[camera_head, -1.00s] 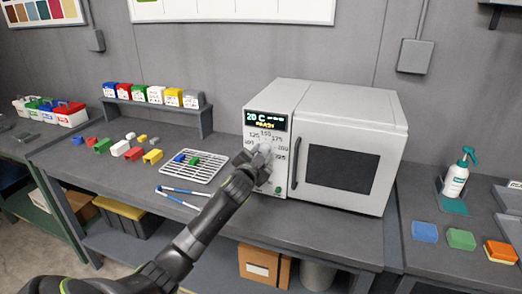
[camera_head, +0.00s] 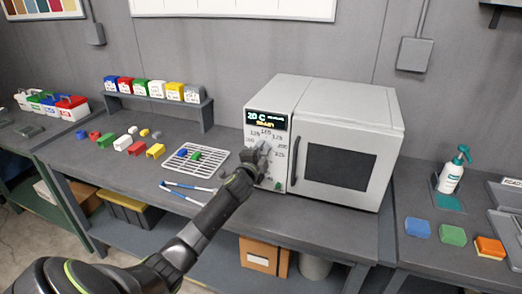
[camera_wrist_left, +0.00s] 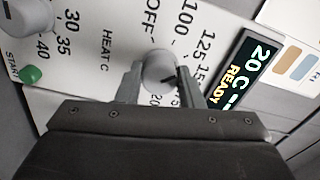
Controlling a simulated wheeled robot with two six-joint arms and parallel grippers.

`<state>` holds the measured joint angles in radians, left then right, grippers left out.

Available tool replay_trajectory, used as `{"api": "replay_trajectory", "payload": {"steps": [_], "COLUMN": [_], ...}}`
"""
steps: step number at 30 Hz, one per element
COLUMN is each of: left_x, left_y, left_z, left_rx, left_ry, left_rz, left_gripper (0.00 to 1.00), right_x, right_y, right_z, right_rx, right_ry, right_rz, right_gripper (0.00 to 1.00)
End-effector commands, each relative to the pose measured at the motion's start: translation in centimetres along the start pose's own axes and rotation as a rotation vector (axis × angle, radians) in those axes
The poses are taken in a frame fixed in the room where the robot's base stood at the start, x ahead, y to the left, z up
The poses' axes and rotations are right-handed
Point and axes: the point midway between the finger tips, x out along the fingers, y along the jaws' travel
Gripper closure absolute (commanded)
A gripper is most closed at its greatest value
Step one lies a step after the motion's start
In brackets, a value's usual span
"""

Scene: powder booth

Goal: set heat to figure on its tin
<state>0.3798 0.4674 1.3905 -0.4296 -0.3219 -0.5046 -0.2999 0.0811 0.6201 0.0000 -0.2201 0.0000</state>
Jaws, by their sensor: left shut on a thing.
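The heat knob (camera_wrist_left: 159,70) is a round grey dial with a dark pointer mark, on the oven's white panel marked HEAT C. Figures around it include OFF, 100 and 125; the gripper hides some others. My left gripper (camera_head: 262,158) is shut on the knob, with one finger on each side in the left wrist view (camera_wrist_left: 156,78). The pointer slants toward the display side, and its exact figure is unclear. The display (camera_wrist_left: 241,73) reads 20 C READY. Several coloured tins (camera_head: 140,88) stand on a small shelf; their labels are too small to read. My right gripper is not in view.
The white oven (camera_head: 345,115) has its door shut. A wire rack (camera_head: 205,172) holds a blue and a green piece. Loose coloured blocks (camera_head: 123,143) and blue-white tongs (camera_head: 188,190) lie left of the oven. A green start button (camera_wrist_left: 30,75) and second knob (camera_wrist_left: 32,17) are nearby.

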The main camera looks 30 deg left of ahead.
Motion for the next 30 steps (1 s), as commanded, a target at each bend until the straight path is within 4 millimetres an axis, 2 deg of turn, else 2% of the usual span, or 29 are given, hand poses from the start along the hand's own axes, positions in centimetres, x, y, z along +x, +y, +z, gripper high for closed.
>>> {"api": "replay_trajectory", "payload": {"steps": [17, 18, 22, 30], "left_x": [-0.03, -0.03, -0.02, -0.04], "left_y": [0.11, 0.12, 0.10, 0.04], "left_z": [0.00, 0.00, 0.00, 0.00], "left_rx": [0.026, 0.026, 0.026, 0.027], "left_ry": [0.000, 0.000, 0.000, 0.000], "left_rz": [0.001, 0.002, 0.001, 0.000], "left_gripper": [0.89, 0.61, 0.44, 0.44], "right_x": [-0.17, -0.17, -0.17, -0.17], "right_y": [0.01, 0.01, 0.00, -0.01], "right_z": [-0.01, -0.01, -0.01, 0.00], "right_rx": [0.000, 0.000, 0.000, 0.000], "right_ry": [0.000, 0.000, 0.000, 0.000], "right_rz": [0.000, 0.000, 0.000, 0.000], "right_gripper": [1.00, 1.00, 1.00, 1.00]}}
